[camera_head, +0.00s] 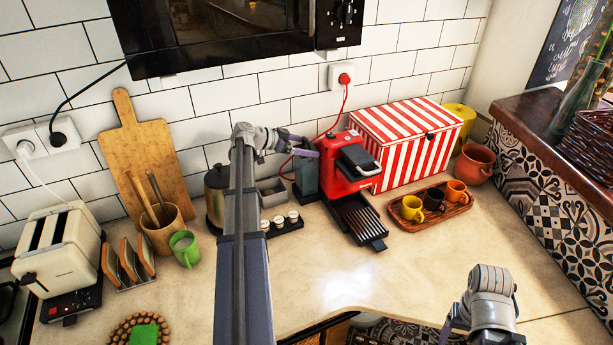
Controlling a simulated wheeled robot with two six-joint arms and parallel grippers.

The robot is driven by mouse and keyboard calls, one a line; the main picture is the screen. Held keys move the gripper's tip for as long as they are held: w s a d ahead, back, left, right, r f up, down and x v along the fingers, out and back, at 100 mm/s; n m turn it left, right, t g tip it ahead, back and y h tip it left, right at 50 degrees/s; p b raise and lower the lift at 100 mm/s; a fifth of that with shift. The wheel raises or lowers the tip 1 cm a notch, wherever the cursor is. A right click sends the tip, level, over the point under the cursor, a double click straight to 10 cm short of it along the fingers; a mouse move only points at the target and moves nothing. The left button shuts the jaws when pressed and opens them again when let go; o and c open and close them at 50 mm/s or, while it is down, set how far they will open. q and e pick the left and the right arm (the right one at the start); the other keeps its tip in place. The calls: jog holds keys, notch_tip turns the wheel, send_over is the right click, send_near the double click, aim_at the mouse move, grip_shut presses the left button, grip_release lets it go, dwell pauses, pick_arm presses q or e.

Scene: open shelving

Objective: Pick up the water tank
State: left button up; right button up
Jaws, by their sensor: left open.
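The water tank (306,178) is a dark grey upright box at the left side of the red coffee machine (341,170). My left arm reaches in from the bottom, and its gripper (302,147) is at the tank's upper end. The fingers point right, toward the tank and machine. The jaws are open, one finger behind the other in this view. I cannot tell whether they touch the tank. My right gripper (449,328) is low at the right, partly cut off by the bottom edge, far from the tank; its jaw state is unclear.
A red-striped box (410,137) stands right of the machine, and a wooden tray (440,216) with small cups is in front. A metal canister (215,190) and a capsule holder (284,230) stand near my left arm. The front right counter (430,260) is clear.

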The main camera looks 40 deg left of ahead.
pick_arm(q)
jog(key=shift+w+d+f, duration=0.1)
jog(key=shift+w, duration=0.1)
grip_shut()
dwell(0.7)
